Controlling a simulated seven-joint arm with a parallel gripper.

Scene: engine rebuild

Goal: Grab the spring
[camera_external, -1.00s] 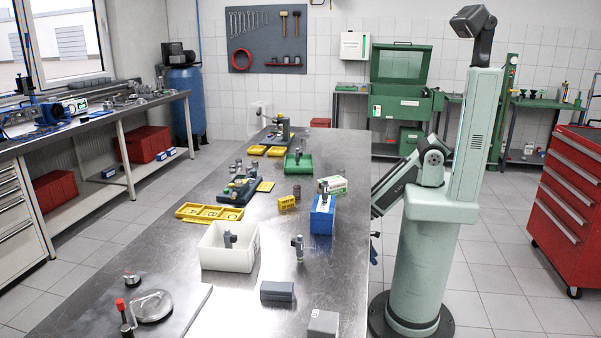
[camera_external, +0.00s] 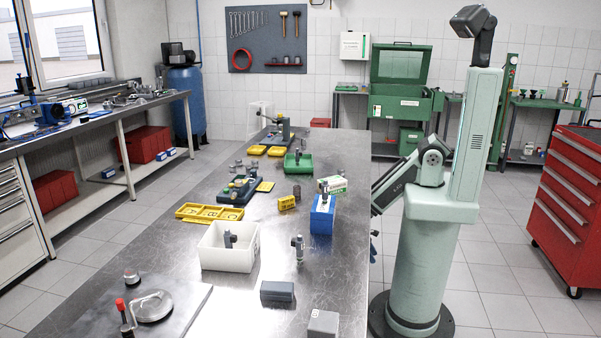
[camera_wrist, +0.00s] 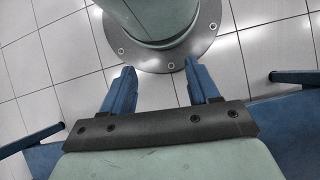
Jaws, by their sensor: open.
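I cannot pick out the spring for certain in either view. Small parts too tiny to identify lie on the metal bench (camera_external: 330,262), among them a dark upright cylinder (camera_external: 297,192) and pieces in a yellow compartment tray (camera_external: 208,219). My gripper (camera_wrist: 160,82) shows in the wrist view with its two blue fingers apart and nothing between them. It points down at the tiled floor next to my round base. In the external view it hangs low beside the right edge of the bench, mostly hidden, with only a bit of blue showing.
On the bench stand a white bin (camera_external: 227,258), a blue box (camera_external: 322,219), a grey box (camera_external: 277,293), a small yellow box (camera_external: 287,203), an upright metal part (camera_external: 299,249) and a green tray (camera_external: 299,166). A red tool cabinet (camera_external: 575,200) stands at the right. Bare bench lies around the boxes.

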